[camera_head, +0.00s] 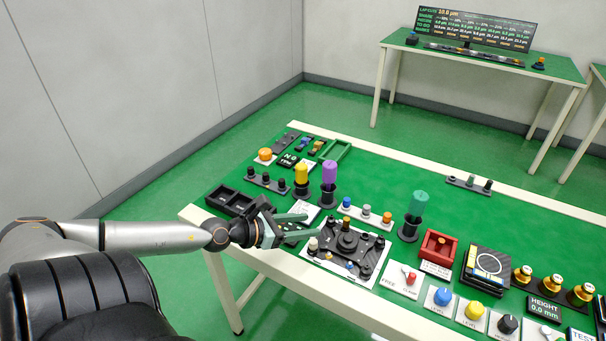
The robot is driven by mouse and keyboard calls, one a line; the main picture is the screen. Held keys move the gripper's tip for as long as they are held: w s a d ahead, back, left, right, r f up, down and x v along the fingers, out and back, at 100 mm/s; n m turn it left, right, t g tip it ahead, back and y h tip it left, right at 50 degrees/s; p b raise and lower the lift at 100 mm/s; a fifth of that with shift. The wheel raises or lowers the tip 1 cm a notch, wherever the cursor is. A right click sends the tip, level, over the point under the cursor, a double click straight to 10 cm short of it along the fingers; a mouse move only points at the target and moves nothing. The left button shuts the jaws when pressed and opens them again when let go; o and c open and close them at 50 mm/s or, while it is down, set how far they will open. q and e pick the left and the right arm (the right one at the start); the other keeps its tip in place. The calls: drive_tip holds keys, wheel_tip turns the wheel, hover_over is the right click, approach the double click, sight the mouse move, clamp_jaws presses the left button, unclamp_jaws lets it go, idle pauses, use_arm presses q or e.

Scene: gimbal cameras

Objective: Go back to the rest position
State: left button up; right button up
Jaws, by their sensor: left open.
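My left gripper (297,226) reaches in from the left over the near left part of the green work table (385,185). Its two green fingers are apart, with nothing seen between them. The fingertips are just left of a black fixture (347,243) on a white plate. I cannot tell how high above the table they are. My left arm stretches out sideways from the left edge of the view. My right gripper is not in view.
A black tray (226,199) lies close behind the left wrist. Yellow (301,173), purple (329,171) and teal (418,203) cylinders stand in black holders. A red box (438,246), knobs and brass weights line the right side. A second table (480,62) with a display stands behind.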

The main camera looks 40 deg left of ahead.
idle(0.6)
use_arm(q)
drive_tip(key=shift+d+r+n, duration=0.15)
drive_tip(key=shift+d+n, duration=0.05)
drive_tip(key=shift+n, duration=0.3)
drive_tip(key=s+n+y, duration=0.2)
drive_tip(key=n+y, duration=0.1)
drive_tip(key=n, duration=0.6)
drive_tip(key=s+f+n+g+y, duration=0.1)
drive_tip(key=s+n+y, duration=0.2)
drive_tip(key=n, duration=0.6)
drive_tip(key=s+d+f+n+g+y, duration=0.1)
drive_tip(key=s+n+y, duration=0.1)
drive_tip(key=n, duration=0.7)
drive_tip(key=shift+s+n+y, duration=0.3)
drive_tip(key=shift+y, duration=0.6)
drive_tip(key=s+d+f+n+g+h, duration=0.2)
drive_tip(key=s+d+n+g+h, duration=0.15)
drive_tip(key=s+d+n, duration=0.35)
drive_tip(key=s+d+f+n+g+h, duration=0.25)
drive_tip(key=s+d+g, duration=0.2)
drive_tip(key=d, duration=0.45)
drive_tip(key=w+d+f+t+h+p, duration=0.2)
drive_tip(key=w+d+f+t, duration=0.1)
drive_tip(key=f+t, duration=0.3)
drive_tip(key=shift+w+d+f+m+p, duration=0.4)
drive_tip(key=shift+w+f, duration=0.2)
drive_tip(key=shift+f, duration=0.7)
